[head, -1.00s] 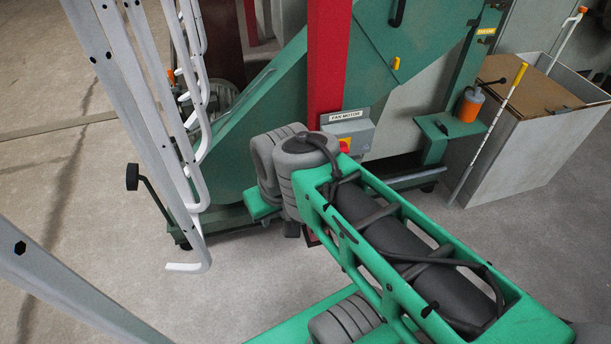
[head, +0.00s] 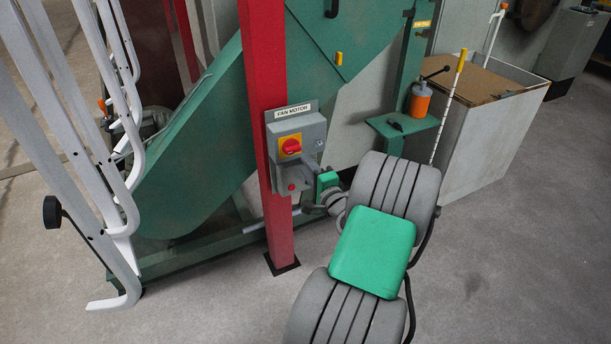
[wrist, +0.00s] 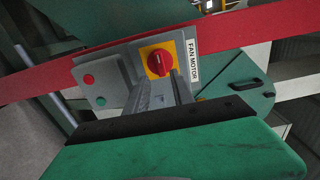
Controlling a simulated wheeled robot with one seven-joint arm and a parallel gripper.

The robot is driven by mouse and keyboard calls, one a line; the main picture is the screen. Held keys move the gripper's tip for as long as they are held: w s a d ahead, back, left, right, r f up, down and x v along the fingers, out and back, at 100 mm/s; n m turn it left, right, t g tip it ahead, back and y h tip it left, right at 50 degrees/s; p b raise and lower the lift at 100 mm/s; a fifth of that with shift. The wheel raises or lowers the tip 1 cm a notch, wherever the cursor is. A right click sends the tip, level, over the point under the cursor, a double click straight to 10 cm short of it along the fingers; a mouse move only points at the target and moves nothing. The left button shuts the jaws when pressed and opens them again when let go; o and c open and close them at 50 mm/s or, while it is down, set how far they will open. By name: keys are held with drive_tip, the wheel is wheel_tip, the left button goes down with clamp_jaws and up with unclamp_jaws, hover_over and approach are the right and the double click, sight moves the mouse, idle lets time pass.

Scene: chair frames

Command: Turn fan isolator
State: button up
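The fan isolator is a round red knob (head: 291,146) on a yellow plate, on a grey box (head: 312,132) labelled FAN MOTOR. The box is fixed to a red post (head: 264,70). My gripper (wrist: 161,80) is open and empty. Its two grey fingers stand apart with a narrow gap and point toward the knob, their tips just below it in the picture. In the head view my gripper is at the box's lower right, partly hidden by my arm; contact cannot be told.
A red button (wrist: 88,79) and a green button (wrist: 101,101) sit beside the isolator. Green machinery (head: 215,130) stands behind the post. White curved rails (head: 75,130) are at the left. An orange canister (head: 419,101) and a grey bin (head: 480,130) are at the right.

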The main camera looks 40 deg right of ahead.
sight(294, 151)
drive_tip(key=p+x, duration=0.1)
drive_tip(key=x, duration=0.6)
drive_tip(key=shift+w, duration=0.15)
clamp_jaws()
